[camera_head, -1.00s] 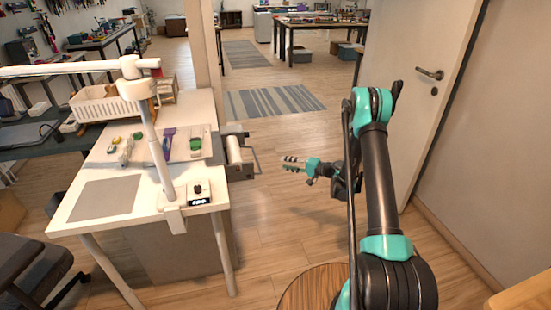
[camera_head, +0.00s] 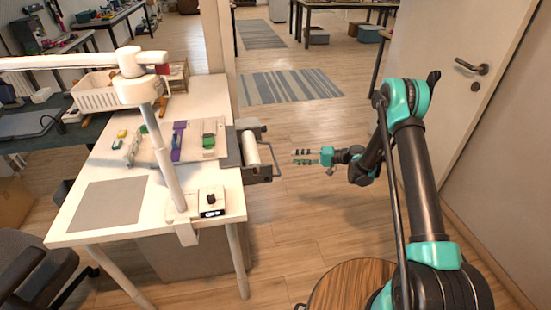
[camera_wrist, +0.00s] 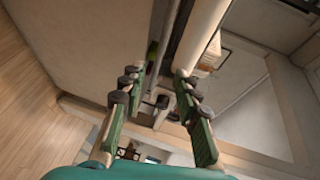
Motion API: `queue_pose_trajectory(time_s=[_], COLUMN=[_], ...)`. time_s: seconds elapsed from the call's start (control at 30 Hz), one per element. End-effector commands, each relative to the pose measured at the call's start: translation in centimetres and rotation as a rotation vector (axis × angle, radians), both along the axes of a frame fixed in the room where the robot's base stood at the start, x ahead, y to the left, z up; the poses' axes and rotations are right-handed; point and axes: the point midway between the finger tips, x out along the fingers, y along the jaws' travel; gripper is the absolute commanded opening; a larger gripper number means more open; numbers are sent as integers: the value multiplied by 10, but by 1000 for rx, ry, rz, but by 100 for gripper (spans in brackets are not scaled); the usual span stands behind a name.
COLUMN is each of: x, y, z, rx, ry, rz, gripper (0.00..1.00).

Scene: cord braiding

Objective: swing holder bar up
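A grey holder frame with a bar (camera_head: 265,178) sticks out from the right edge of the white table, around a white roller (camera_head: 251,148). My gripper (camera_head: 296,157) is to the right of it in the head view, pointing left, with a gap between its fingertips and the frame. In the wrist view my gripper (camera_wrist: 158,75) is open, its green fingers apart and nothing between them. A long grey bar (camera_wrist: 168,45) and the pale roller (camera_wrist: 203,35) show beyond the fingertips. I cannot tell the exact distance.
The white table (camera_head: 100,225) carries a board (camera_head: 190,140) with coloured items, a grey mat (camera_head: 108,205), a small control box (camera_head: 208,201) and a white lamp-like stand (camera_head: 168,160). A door (camera_head: 470,80) is at the right. Floor between is clear.

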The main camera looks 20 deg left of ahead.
Motion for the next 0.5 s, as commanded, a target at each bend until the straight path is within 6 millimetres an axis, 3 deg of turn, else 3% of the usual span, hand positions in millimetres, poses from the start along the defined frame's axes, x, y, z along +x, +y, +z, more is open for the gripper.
queue_pose_trajectory(time_s=[0.3,0.5], x=[-10,-14], y=[62,91], z=[-12,-17], rx=[0,0], ry=[-2,-1], rz=[2,-1], gripper=[32,32])
